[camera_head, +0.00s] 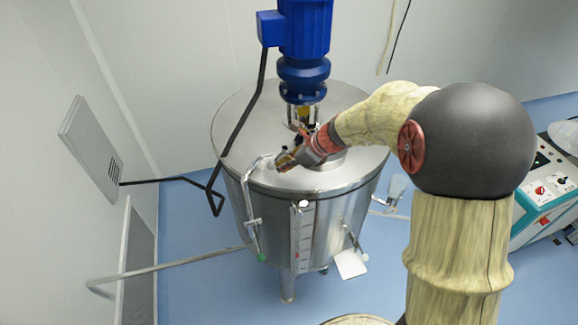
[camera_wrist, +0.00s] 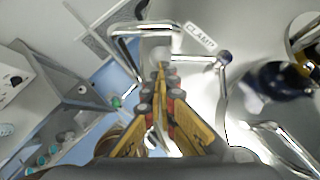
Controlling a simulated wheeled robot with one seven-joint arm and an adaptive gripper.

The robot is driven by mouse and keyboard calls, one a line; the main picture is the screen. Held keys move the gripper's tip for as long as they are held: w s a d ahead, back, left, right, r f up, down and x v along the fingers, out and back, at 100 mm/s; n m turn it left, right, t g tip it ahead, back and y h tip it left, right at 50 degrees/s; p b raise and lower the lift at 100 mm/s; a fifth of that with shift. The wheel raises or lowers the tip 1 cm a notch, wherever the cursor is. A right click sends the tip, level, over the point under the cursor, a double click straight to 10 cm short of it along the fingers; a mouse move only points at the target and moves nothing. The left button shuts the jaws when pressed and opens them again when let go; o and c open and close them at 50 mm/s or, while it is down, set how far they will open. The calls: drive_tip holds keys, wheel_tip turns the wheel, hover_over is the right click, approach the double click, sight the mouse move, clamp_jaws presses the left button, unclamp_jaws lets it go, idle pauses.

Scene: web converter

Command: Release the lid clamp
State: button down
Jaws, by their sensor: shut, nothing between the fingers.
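The metal tank (camera_head: 325,220) stands upright with its round steel lid (camera_head: 240,120) on top. The lid clamp (camera_wrist: 224,58) is a thin bright rod with a round knob in the wrist view, beside a white label (camera_wrist: 200,36) reading CLAMP. My gripper (camera_head: 283,164) is low over the lid's front left part, pointing down and left. In the wrist view its yellow fingers (camera_wrist: 160,72) are shut and hold nothing. The tips are close to the clamp's left end; I cannot tell whether they touch it. In the head view my gripper hides most of the clamp.
A blue motor (camera_head: 304,30) rises from the lid's middle. A bent metal pipe (camera_head: 247,200) runs down the tank's left front. A black cable (camera_head: 240,120) hangs left of the motor. A control cabinet (camera_head: 545,195) stands at the right. Blue floor lies around the tank.

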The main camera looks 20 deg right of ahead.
sight(269, 165)
drive_tip(key=shift+w+a+m+t+h+p, duration=0.2)
drive_tip(key=shift+a+m+t+h, duration=0.1)
drive_tip(key=shift+a+m, duration=0.3)
drive_tip(key=shift+w+a+m+t+h+p, duration=0.1)
drive_tip(key=shift+a+m+t+h+p, duration=0.15)
drive_tip(key=shift+a+m, duration=0.3)
drive_tip(key=shift+w+a+m+t+h+p, duration=0.25)
drive_tip(key=shift+w+a+m+h, duration=0.15)
drive_tip(key=shift+m, duration=0.25)
drive_tip(key=shift+w+a+m+t+h+p, duration=0.1)
drive_tip(key=shift+w+a+m+h+p, duration=0.2)
drive_tip(key=shift+m+h, duration=0.25)
drive_tip(key=shift+w+a+p, duration=0.4)
drive_tip(key=shift+w+a, duration=0.3)
drive_tip(key=shift+w, duration=0.25)
